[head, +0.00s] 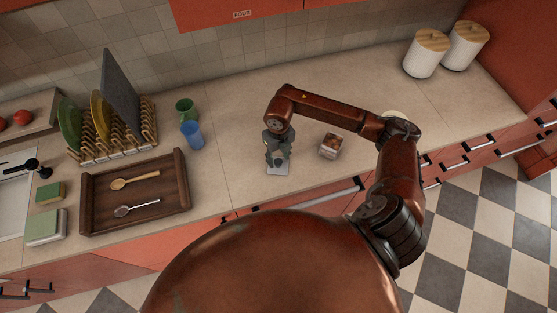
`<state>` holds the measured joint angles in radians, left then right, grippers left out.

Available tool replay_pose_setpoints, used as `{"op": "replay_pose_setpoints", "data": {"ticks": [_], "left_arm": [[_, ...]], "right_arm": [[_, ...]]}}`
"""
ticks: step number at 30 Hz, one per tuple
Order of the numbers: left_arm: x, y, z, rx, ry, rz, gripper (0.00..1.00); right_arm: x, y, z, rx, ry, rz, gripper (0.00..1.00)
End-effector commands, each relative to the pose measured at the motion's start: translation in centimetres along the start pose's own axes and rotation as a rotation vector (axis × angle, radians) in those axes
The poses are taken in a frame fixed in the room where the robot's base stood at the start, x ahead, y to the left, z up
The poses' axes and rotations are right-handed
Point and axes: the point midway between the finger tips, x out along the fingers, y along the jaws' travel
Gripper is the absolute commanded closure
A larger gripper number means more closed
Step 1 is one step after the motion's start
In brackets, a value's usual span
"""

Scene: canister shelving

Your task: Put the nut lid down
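My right gripper (277,158) points down over the counter, left of a small clear container with brown contents (331,146), apparently the nuts, and apart from it. A pale, flat, squarish piece (278,170) shows right under its fingertips; this may be the nut lid. I cannot tell whether the fingers grip it or whether it rests on the counter. The finger gap is too small to make out. My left gripper is not in view.
Two white canisters with wooden tops (427,54) stand at the back right. A blue cup (192,135), a green mug (185,109), a dark wooden tray with two spoons (183,190) and a dish rack (110,145) are left. The counter (235,170) between tray and gripper is clear.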

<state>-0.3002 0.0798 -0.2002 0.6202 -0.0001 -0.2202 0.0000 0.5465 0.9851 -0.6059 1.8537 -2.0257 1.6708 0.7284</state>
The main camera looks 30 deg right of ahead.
Motion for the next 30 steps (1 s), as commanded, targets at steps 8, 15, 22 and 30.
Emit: {"op": "replay_pose_setpoints", "data": {"ticks": [8,15,22,30], "left_arm": [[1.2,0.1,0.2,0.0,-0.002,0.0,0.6],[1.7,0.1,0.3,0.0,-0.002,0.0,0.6],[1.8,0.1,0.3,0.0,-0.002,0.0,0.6],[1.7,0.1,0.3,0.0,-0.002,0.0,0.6]], "right_arm": [[-5.8,0.0,0.1,-0.002,-0.004,-0.002,0.6],[-9.3,0.0,0.0,-0.002,0.0,-0.001,0.6],[-10.1,0.0,-0.1,-0.001,0.002,0.0,0.6],[-10.1,0.0,-0.1,-0.001,0.002,0.0,0.6]]}}
